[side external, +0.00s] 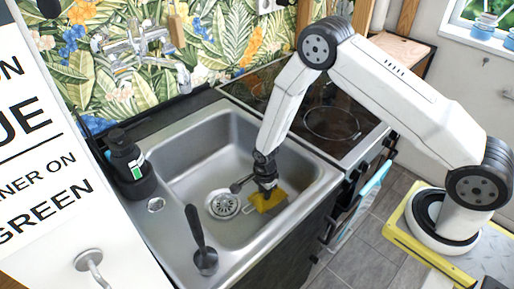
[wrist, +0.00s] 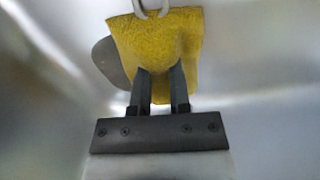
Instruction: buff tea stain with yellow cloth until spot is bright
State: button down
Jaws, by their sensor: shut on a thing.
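The yellow cloth (side external: 268,202) is low in the steel sink (side external: 182,176), right of the drain (side external: 223,204). My gripper (side external: 266,188) reaches down into the sink and is shut on the cloth. In the wrist view, the cloth (wrist: 185,45) is bunched between the two dark fingers of my gripper (wrist: 160,82) and spreads out beyond them. I cannot tell if the cloth touches the sink floor. No tea stain can be made out.
A grey rounded object (wrist: 110,62) shows partly behind the cloth. A dark bottle (side external: 126,160) stands at the sink's left edge. A black-handled brush (side external: 200,240) is at the front rim. The faucet (side external: 140,45) hangs over the back.

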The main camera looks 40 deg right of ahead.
aim_at(257, 191)
jog(key=shift+w, duration=1.65)
jog(key=shift+s, duration=5.4)
jog(key=shift+w, duration=5.45)
notch_tip(257, 191, up, 8)
jog(key=shift+r, duration=0.2)
